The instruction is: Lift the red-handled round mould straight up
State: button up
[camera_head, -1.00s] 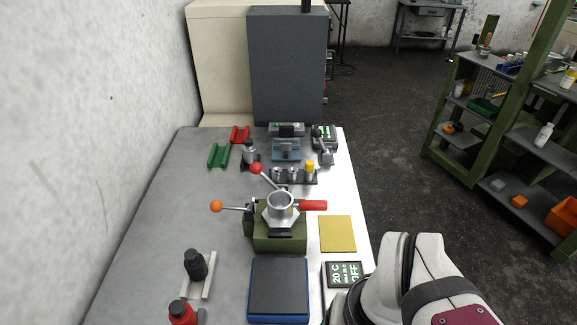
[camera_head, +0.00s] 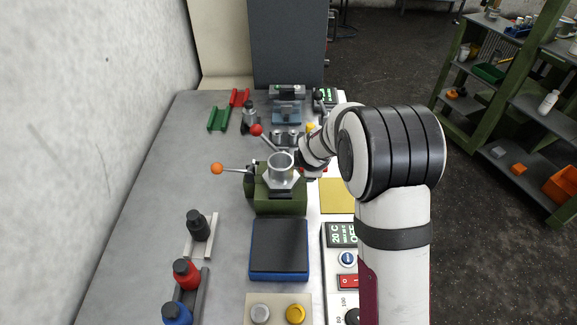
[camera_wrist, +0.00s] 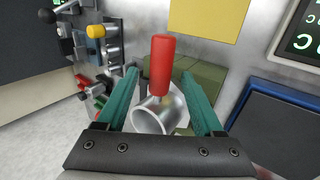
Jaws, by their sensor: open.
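The round mould (camera_head: 281,163) is a silver metal cup on a green block (camera_head: 276,197) in the head view. Its red handle (camera_wrist: 161,65) shows clearly in the wrist view, with the mould's open ring (camera_wrist: 157,117) below it. In the head view my arm hides most of the handle. My gripper (camera_wrist: 160,73) is open, with one teal finger on each side of the red handle. I see gaps between the fingers and the handle, and cannot tell how deep the handle sits between them.
Levers with a red ball (camera_head: 256,130) and an orange ball (camera_head: 217,168) stick out left of the mould. A blue-edged dark plate (camera_head: 279,248) lies in front. A yellow plate (camera_wrist: 207,17) lies nearby. Bottles (camera_head: 198,226) stand at the left front.

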jog(key=x, duration=0.2)
jog(key=shift+w+f, duration=0.2)
jog(key=shift+f, duration=0.05)
grip_shut()
jog(key=shift+r, duration=0.1)
dwell(1.0)
